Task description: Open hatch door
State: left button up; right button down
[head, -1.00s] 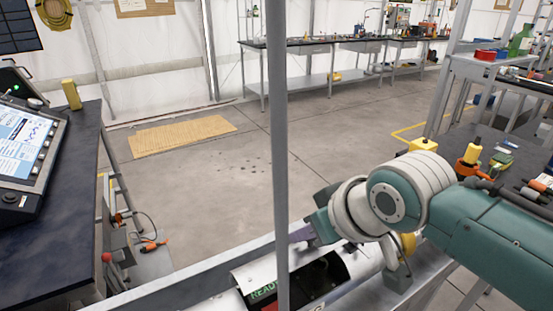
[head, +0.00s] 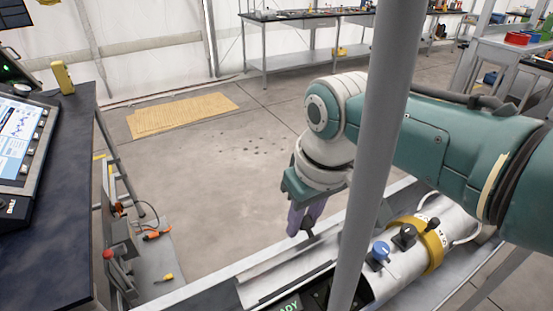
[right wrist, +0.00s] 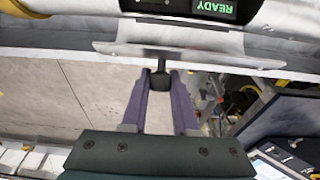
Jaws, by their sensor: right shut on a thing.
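The hatch door (head: 272,286) is a pale curved panel on the far side of a white cylinder (head: 388,272). It stands out from the cylinder beside the dark opening and green READY display (head: 290,304). In the right wrist view the door (right wrist: 200,54) juts away from the body below the READY display (right wrist: 216,7). My right gripper (head: 302,228), with purple fingers, is at the door's outer edge. In the right wrist view its fingers (right wrist: 161,82) are shut on the door's small black handle (right wrist: 162,66). My left gripper is not in view.
A grey upright post (head: 372,150) crosses in front of the cylinder and my right arm. Blue and black knobs (head: 380,250) and a yellow band (head: 433,245) sit on the cylinder. A dark bench (head: 55,190) with a monitor is at left.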

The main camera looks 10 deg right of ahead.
jog(key=shift+w+a+f, duration=0.15)
jog(key=shift+w+f, duration=0.1)
jog(key=shift+w, duration=0.25)
jog(key=shift+b, duration=0.3)
jog(key=c, duration=0.7)
grip_release()
jog(key=shift+r, duration=0.1)
jog(key=p+v, duration=0.3)
jog(key=v, duration=0.6)
jog(key=shift+p, duration=0.35)
jog(key=shift+r, duration=0.35)
